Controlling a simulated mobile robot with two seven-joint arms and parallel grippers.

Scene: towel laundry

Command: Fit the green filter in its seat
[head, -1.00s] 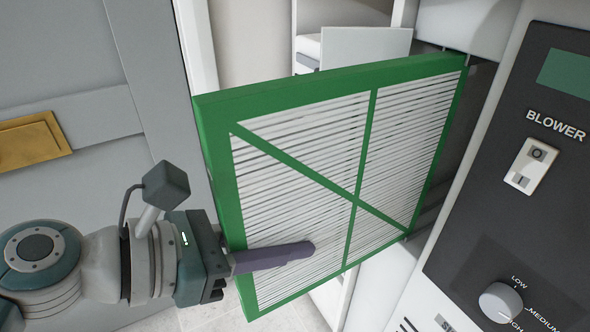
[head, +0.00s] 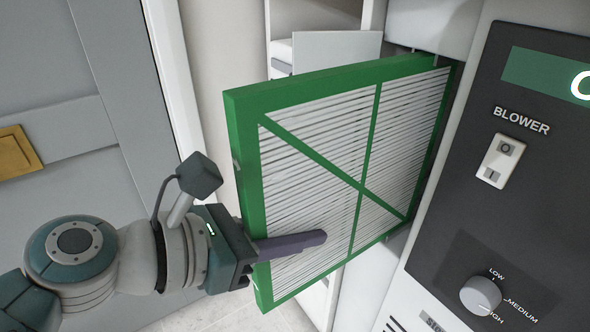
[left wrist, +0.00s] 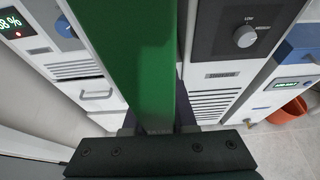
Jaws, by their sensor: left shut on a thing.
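The green filter (head: 245,150) is a large framed panel with white pleats and green cross straps, standing upright in the middle of the head view. Its far right edge is in the dark slot (head: 466,85) on the side of the blower unit; most of the panel sticks out to the left. My left gripper (head: 290,245) is shut on the near edge of the filter, low down, with one dark finger across the pleated face. In the left wrist view the green edge (left wrist: 140,60) runs between the fingers. My right gripper is not in view.
The blower unit's dark panel (head: 445,225) with a switch (head: 500,160) and a knob (head: 480,295) stands at right. Behind the filter is a white shelf (head: 330,45). A grey door (head: 60,90) is at left. An orange bucket (left wrist: 288,110) shows in the wrist view.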

